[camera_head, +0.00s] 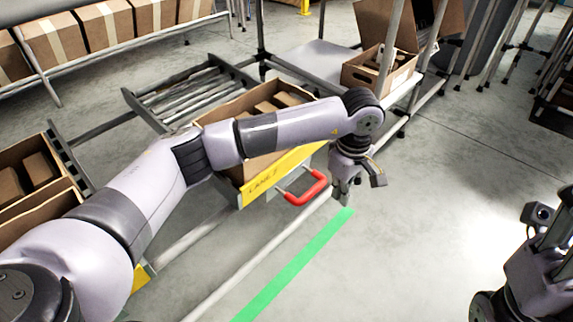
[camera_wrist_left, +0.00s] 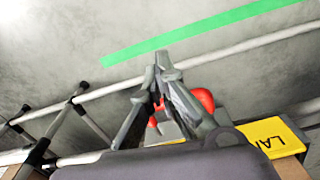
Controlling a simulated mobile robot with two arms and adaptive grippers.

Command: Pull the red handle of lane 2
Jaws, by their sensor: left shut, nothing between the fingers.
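The red handle (camera_head: 306,190) is a U-shaped bar on the front of a lane, beside a yellow label (camera_head: 268,179) whose lettering looks like LANE 2. My left gripper (camera_head: 342,198) is shut and empty, pointing down just right of the handle, apart from it in the head view. In the left wrist view the shut fingers (camera_wrist_left: 162,68) stand in front of the handle (camera_wrist_left: 205,99) and hide part of it. The yellow label (camera_wrist_left: 272,138) is at the right there. My right arm shows at the head view's right edge; its fingers are not clear.
An open carton (camera_head: 215,116) with brown boxes sits in the lane, partly behind my left arm. Another carton (camera_head: 40,205) is at left. A grey rail (camera_head: 255,262) runs below the handle. A green floor stripe (camera_head: 295,265) lies in front.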

